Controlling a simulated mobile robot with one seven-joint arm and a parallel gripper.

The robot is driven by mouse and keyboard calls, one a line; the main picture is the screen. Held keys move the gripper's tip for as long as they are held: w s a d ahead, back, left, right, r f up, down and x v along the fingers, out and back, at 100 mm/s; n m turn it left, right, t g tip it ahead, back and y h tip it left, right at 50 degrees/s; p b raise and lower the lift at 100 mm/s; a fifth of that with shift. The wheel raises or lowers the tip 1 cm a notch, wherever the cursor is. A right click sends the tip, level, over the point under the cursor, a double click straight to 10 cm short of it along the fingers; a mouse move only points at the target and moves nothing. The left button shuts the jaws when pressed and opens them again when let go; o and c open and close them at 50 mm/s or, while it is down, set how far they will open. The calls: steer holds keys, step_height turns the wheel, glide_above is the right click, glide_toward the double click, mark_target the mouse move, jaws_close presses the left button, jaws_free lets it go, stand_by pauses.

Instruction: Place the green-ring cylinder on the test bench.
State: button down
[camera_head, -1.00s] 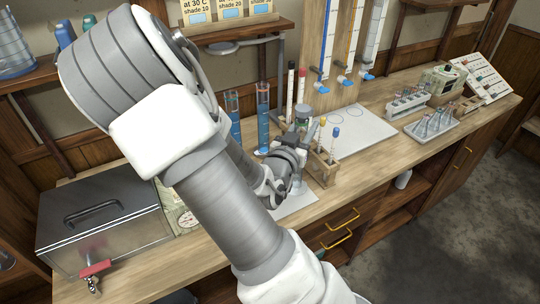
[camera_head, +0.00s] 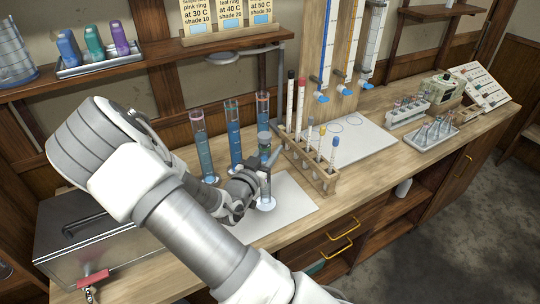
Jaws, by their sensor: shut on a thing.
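My gripper (camera_head: 260,182) is shut on a clear glass cylinder with a grey-green band near its top (camera_head: 264,142); I take it for the green-ring cylinder. It is roughly upright, and its pale round base (camera_head: 266,204) shows over the white mat (camera_head: 290,213) on the wooden bench (camera_head: 350,190). Whether the base touches the mat is hard to tell. My gripper covers its middle, and its ring colour is not sharp. Which surface is the test bench is not marked.
Behind stand tall blue-filled cylinders: one at left (camera_head: 203,150), one in the middle (camera_head: 233,140) and one right behind the held one (camera_head: 262,105). A wooden pipette rack (camera_head: 318,178) is close on the right. A white plate with circles (camera_head: 368,143) lies beyond it.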

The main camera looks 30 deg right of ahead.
steer(key=shift+f, duration=1)
steer(key=shift+f, duration=0.15)
steer(key=c, duration=0.5)
jaws_free()
